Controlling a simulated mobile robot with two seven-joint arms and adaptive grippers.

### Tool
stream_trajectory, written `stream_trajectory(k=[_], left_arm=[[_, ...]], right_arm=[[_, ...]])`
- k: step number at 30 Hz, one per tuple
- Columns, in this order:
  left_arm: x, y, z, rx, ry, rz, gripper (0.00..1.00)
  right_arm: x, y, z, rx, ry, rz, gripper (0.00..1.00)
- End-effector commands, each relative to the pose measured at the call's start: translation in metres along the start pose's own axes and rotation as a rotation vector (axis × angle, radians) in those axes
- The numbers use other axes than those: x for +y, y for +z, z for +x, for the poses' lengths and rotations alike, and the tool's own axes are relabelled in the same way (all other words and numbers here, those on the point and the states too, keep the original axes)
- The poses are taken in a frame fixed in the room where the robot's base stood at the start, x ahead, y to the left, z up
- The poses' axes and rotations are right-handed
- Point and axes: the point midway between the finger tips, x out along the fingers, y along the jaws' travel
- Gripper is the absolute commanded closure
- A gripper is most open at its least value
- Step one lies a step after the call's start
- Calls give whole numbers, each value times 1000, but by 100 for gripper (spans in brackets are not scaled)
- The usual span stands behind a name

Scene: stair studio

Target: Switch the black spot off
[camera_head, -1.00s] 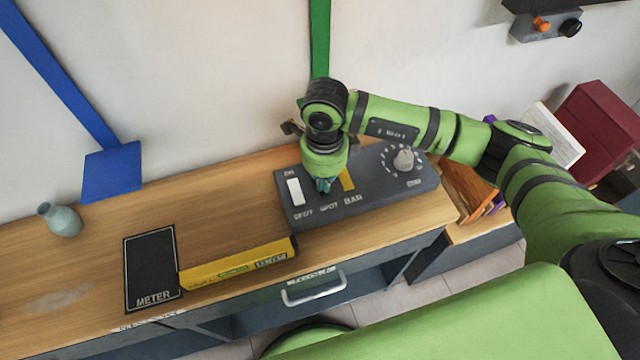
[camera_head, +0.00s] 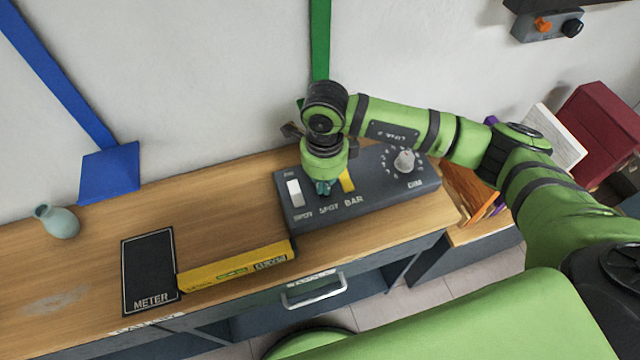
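A dark grey switch box (camera_head: 384,196) lies on the wooden desk. It has a white rocker (camera_head: 294,191) at its left, a yellow rocker (camera_head: 347,180) near its middle and a round grey dial (camera_head: 404,161) at its right. Labels along its front edge are partly blurred; "BAR" is under the yellow rocker. My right gripper (camera_head: 323,187) points down onto the box between the white and yellow rockers, over the middle label. It hides whatever switch is there, and I cannot see whether its fingers are parted. My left gripper is not in view.
A yellow box (camera_head: 236,266) and a black METER mat (camera_head: 150,271) lie left of the switch box. A drawer handle (camera_head: 314,291) is on the desk front. Bare desk lies behind the yellow box.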

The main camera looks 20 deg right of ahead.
Motion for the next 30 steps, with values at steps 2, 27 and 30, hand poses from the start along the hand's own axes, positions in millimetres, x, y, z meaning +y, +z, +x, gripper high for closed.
stream_trajectory(k=[2,27,30], left_arm=[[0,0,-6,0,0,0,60],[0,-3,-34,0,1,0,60],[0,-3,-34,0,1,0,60]], right_arm=[[0,0,-9,-1,-1,0,100],[0,0,-66,0,0,0,100],[0,0,-65,0,0,0,100]])
